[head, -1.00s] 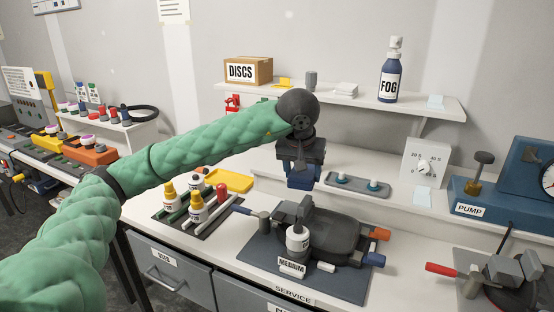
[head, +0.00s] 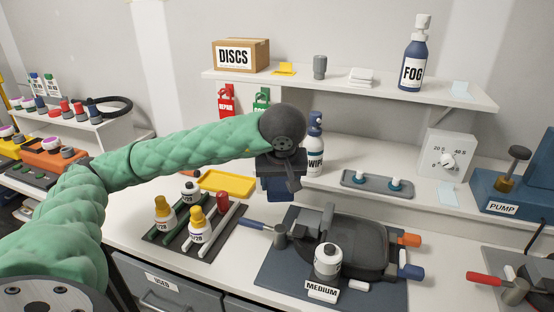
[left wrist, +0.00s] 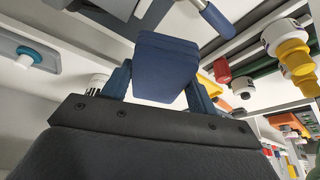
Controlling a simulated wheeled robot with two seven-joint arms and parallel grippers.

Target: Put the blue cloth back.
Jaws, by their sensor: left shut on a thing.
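The blue cloth (left wrist: 166,68) is a dark blue folded pad held between the two fingers of my left gripper (left wrist: 160,85) in the left wrist view. In the head view my left gripper (head: 281,185) hangs above the bench, and the blue cloth (head: 284,189) shows only as a dark blue patch below the wrist, hard to tell from the fingers. An empty-looking yellow tray (head: 227,183) lies on the bench to the left of the gripper. My right gripper is not in view.
A WIPE bottle (head: 315,150) stands just right of my wrist. A dark rack (head: 187,240) with bottles and tubes is at front left. The black machine (head: 352,243) on its mat is at front right. The upper shelf (head: 330,87) holds a DISCS box and a FOG bottle (head: 413,58).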

